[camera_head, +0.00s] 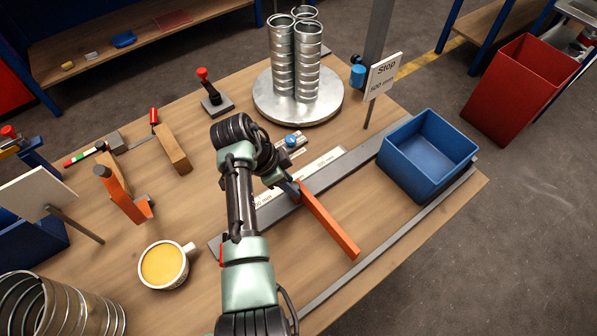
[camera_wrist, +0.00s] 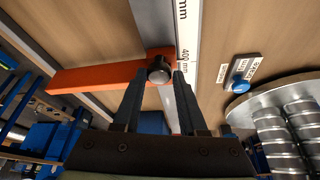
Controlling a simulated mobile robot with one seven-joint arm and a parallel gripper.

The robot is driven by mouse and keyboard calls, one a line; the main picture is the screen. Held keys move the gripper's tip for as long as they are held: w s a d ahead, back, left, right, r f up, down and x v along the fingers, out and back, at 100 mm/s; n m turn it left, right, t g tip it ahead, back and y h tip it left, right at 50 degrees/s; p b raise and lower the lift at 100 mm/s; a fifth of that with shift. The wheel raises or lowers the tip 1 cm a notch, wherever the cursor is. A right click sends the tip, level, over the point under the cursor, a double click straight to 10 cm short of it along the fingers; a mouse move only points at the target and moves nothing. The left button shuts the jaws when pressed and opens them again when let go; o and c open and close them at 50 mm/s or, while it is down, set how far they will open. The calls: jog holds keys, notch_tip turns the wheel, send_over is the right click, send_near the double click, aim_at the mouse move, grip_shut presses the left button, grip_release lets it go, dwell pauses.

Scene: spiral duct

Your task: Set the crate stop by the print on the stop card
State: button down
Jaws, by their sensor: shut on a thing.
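The crate stop (camera_head: 330,222) is an orange bar lying across a grey rail (camera_head: 345,175); it also shows in the wrist view (camera_wrist: 90,78). A dark round knob (camera_wrist: 160,70) sits at its ruler end. My gripper (camera_wrist: 156,80) is shut on this knob, with a finger on each side. In the head view my gripper (camera_head: 291,187) hides the knob. A white ruler strip (camera_head: 320,165) runs along the rail; a mark reading about 400 mm shows beside the knob in the wrist view. The stop card (camera_head: 383,75) stands at the back and seems to read "Stop 500 mm".
A blue crate (camera_head: 428,155) stands at the rail's right end. Metal ducts (camera_head: 295,60) stand on a round plate (camera_head: 300,95) behind. A yellow-filled mug (camera_head: 165,264), an orange tool (camera_head: 124,195) and a wooden block (camera_head: 172,150) are to the left. Bench between stop and crate looks clear.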

jog(key=s+a, duration=0.2)
jog(key=s+a+p, duration=0.1)
jog(key=s+a, duration=0.1)
jog(key=a, duration=0.1)
jog(key=s+a+p, duration=0.1)
jog(key=s+a, duration=0.1)
jog(key=shift+a+f, duration=0.1)
jog(key=shift+a, duration=0.1)
jog(key=c, duration=0.5)
grip_release()
jog(key=shift+w, duration=0.1)
jog(key=shift+a+r+p, duration=0.1)
jog(key=shift+r+p, duration=0.2)
jog(key=v, duration=1.2)
jog(key=shift+r, duration=0.2)
jog(key=shift+w, duration=0.1)
